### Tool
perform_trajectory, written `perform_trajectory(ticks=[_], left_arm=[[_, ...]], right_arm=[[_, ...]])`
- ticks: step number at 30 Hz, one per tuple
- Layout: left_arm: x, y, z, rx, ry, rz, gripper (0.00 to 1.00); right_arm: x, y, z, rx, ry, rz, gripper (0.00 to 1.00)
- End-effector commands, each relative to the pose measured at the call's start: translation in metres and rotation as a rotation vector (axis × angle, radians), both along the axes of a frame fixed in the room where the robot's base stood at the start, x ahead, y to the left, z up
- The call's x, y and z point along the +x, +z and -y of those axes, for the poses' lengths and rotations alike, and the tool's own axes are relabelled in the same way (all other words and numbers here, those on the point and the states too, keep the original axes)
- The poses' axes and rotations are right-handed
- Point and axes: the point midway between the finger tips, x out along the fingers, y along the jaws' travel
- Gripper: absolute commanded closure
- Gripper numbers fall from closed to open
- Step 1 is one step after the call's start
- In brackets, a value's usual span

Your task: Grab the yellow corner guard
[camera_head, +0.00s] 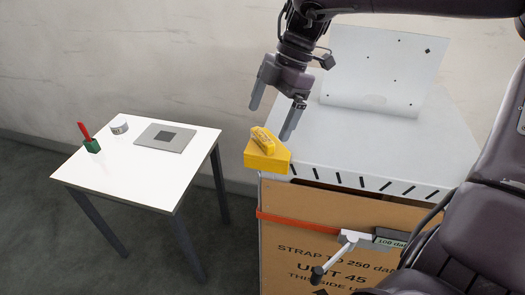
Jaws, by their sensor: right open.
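The yellow corner guard (262,160) sits at the front left corner of the white top of the large box. A smaller raised yellow part with faint print is on top of it. My right gripper (270,123) points down just above the guard, its two grey fingers spread apart with nothing between them. The right fingertip is close to the guard's upper right side; I cannot tell whether it touches. My left gripper is not in view.
The brown carton (290,275) has an orange strap (300,222) and a grey tensioner with a lever (345,250) on its front. A white panel (380,70) stands behind. A white table (125,183) at left holds a green cup (92,146), a roll (119,127) and a grey plate (150,140).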

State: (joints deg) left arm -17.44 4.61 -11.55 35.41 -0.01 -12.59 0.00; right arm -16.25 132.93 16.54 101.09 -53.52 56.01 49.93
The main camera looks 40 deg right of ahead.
Motion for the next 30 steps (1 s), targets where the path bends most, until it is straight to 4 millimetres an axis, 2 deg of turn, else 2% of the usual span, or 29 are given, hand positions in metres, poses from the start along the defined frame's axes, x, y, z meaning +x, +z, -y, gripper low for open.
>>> perform_trajectory(ticks=[1,4,11,16,20,29,30], left_arm=[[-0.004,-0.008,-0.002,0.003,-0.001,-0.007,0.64],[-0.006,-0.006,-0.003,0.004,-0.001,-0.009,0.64],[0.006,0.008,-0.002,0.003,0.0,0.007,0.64],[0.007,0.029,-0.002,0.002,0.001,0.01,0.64],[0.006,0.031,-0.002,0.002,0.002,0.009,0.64],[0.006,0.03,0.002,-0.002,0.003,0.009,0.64],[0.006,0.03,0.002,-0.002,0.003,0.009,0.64]], right_arm=[[0.0,-0.009,0.0,0.0,-0.001,-0.001,0.0],[0.0,-0.015,-0.002,0.001,0.001,-0.004,0.0],[-0.001,-0.035,-0.012,0.001,0.001,-0.005,0.0],[-0.005,-0.057,-0.022,0.003,0.0,-0.007,0.0],[-0.003,-0.074,-0.027,0.0,0.001,-0.004,0.0],[-0.002,-0.08,-0.029,0.0,-0.001,0.0,0.0],[-0.002,-0.08,-0.029,0.0,-0.001,0.0,0.03]])
